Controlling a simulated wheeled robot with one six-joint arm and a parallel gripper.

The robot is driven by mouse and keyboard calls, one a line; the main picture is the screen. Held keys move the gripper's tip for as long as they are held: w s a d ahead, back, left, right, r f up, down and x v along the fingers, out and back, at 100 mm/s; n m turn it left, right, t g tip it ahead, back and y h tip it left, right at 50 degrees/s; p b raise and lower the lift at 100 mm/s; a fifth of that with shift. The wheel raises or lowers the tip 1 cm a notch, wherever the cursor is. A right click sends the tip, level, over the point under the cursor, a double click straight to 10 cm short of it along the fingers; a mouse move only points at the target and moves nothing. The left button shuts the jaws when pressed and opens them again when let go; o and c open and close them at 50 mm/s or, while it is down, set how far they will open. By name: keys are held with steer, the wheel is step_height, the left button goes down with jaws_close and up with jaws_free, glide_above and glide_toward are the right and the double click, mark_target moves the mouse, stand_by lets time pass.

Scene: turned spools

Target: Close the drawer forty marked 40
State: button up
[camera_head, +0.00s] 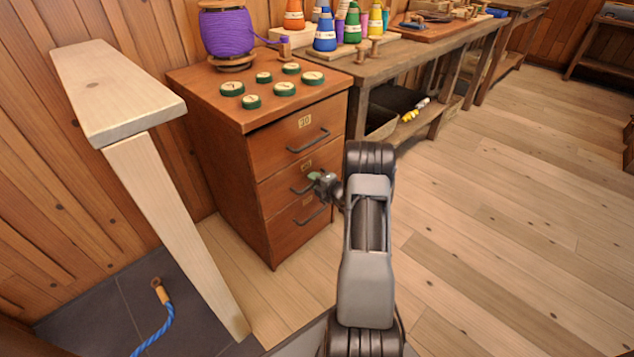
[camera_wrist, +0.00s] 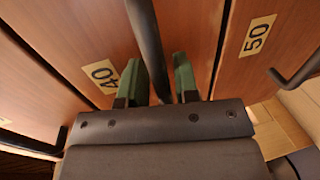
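The fingers stand apart, with the bar close to the left one and a narrow gap at the right one. In the head view my gripper (camera_head: 318,178) is at this drawer's front, and my wrist hides part of the handle.
The drawer marked 50 (camera_wrist: 262,60) lies beside it in the wrist view. The cabinet top (camera_head: 215,103) holds several green-rimmed discs and a purple spool (camera_head: 228,35). A pale wooden post (camera_head: 165,215) stands at left, and a workbench (camera_head: 400,60) behind. Floor at right is clear.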

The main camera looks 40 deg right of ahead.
steer(key=shift+o, duration=0.8)
steer(key=shift+s, duration=0.1)
steer(key=shift+s+d+r, duration=0.1)
steer(key=shift+s, duration=0.1)
steer(key=p+v, duration=0.4)
steer(key=v, duration=0.9)
steer(key=shift+p, duration=0.35)
steer(key=shift+s, duration=0.1)
